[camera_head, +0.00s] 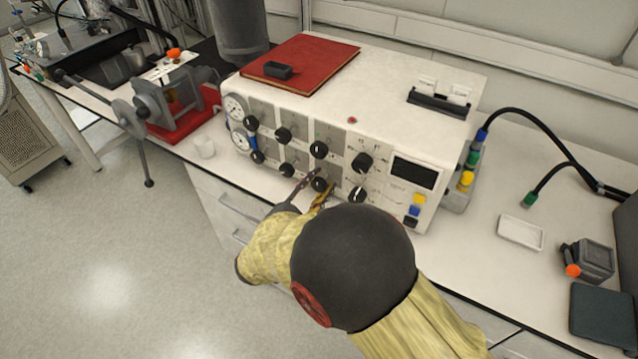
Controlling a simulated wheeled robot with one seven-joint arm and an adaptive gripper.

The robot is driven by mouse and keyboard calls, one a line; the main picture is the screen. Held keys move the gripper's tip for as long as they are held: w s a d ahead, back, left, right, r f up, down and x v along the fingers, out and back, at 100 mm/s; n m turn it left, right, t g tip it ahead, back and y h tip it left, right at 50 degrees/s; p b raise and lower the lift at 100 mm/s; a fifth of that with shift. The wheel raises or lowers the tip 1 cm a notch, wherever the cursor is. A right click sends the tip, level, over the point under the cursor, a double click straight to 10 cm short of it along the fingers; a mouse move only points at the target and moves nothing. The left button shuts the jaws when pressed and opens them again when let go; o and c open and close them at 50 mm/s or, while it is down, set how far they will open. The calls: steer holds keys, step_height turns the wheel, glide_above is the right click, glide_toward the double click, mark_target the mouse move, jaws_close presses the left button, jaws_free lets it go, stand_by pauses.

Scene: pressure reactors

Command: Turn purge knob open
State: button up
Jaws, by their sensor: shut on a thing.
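A white control box (430,135) stands on the bench with two rows of black knobs on its front panel. My gripper (321,181) is at the lower row, with its fingers shut on the third black knob (319,185) from the left. The fingers partly cover this knob, and its pointer direction cannot be made out. The panel labels are too small to read, so I cannot tell by text which knob is purge. My arm covers the bench edge below the panel.
The knob to the right (357,195) and the knob above (319,149) are close to my fingers. A red book (315,60) with a small black tray (278,70) lies on the box.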

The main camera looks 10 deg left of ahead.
steer(key=shift+c, duration=1.1)
steer(key=shift+n+p, duration=0.3)
steer(key=shift+p, duration=0.25)
steer(key=n+p, duration=0.1)
steer(key=p, duration=0.1)
steer(key=n+p, duration=0.1)
steer(key=p, duration=0.1)
steer(key=shift+r+n, duration=0.2)
steer(key=shift+n, duration=0.1)
steer(key=n+p, duration=0.5)
steer(key=p, duration=0.1)
steer(key=shift+n, duration=0.3)
steer(key=n+p, duration=0.5)
steer(key=shift+d+f+p, duration=0.1)
steer(key=shift+p, duration=0.3)
steer(key=shift+f+n+p, duration=0.1)
steer(key=shift+n+p, duration=1.25)
steer(key=shift+n, duration=0.65)
steer(key=o, duration=1.2)
steer(key=shift+c, duration=0.2)
